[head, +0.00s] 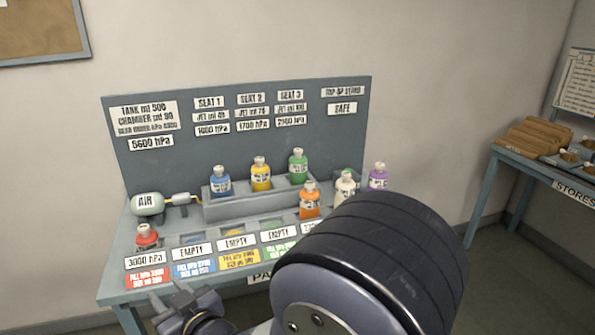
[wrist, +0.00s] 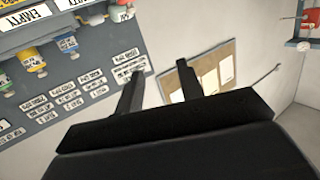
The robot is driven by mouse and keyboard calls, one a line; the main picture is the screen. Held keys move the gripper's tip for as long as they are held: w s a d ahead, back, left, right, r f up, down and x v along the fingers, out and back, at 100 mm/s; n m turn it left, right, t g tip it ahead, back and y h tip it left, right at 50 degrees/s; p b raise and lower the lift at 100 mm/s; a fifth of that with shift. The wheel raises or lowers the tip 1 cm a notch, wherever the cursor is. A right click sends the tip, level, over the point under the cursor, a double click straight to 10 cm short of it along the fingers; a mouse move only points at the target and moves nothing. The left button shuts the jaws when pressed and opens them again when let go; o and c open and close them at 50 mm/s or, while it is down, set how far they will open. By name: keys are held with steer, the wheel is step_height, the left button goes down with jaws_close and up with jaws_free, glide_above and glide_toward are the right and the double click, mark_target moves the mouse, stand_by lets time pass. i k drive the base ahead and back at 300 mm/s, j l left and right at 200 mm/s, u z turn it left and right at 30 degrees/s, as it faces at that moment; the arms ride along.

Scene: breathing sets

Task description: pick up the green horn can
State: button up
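The green horn can (head: 298,166) stands upright in the rightmost seat of the grey raised rack (head: 262,205) at the back of the bench, in the head view. It has a pale cap and a white label. In the wrist view the green can (wrist: 4,83) shows only in part at the left edge. My gripper (head: 172,298) is low in front of the bench's left end, well apart from the green can. In the wrist view its two dark fingers (wrist: 157,82) stand apart with nothing between them.
Blue (head: 220,181) and yellow (head: 261,174) cans stand left of the green one. Orange (head: 309,200), cream (head: 345,188) and purple (head: 378,177) cans stand to the right; a red can (head: 146,238) is front left. An air tank (head: 148,204) and upright label panel (head: 200,150) are behind.

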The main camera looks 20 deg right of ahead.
mark_target(298, 162)
steer(key=i+j+z, duration=0.15)
steer(key=i, duration=1)
steer(key=i+z, duration=0.15)
steer(key=z, duration=1.35)
